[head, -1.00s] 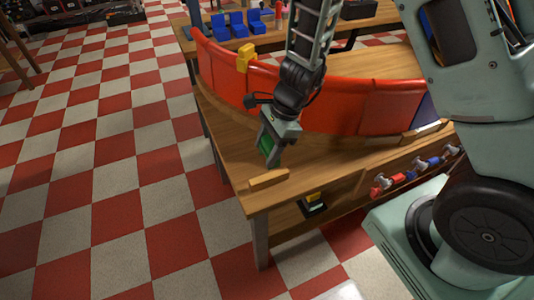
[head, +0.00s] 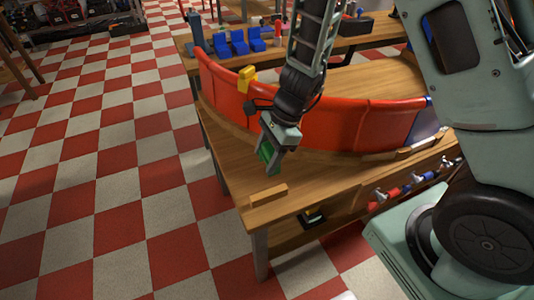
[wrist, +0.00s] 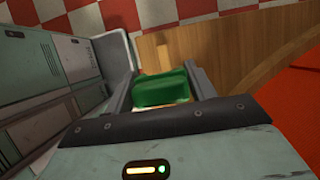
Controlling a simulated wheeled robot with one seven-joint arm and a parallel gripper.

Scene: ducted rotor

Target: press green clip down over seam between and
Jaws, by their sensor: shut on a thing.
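The green clip (head: 267,154) is held between the fingers of my gripper (head: 270,160), above the near left part of the wooden bench. The wrist view shows the green clip (wrist: 161,88) between the two fingers, with wood and red-and-white floor beyond it. The curved red wall of panels (head: 330,118) stands on the bench behind and to the right of my gripper, apart from the clip. A yellow clip (head: 246,78) sits over the wall's top edge at the left. My arm hides part of the wall, and the seams are hard to make out.
A wooden block (head: 268,196) lies near the bench's front left corner. Blue pieces (head: 238,42) stand on a second bench behind. Red and blue clamps (head: 402,186) line the bench's front side. The tiled floor (head: 110,190) at left is clear.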

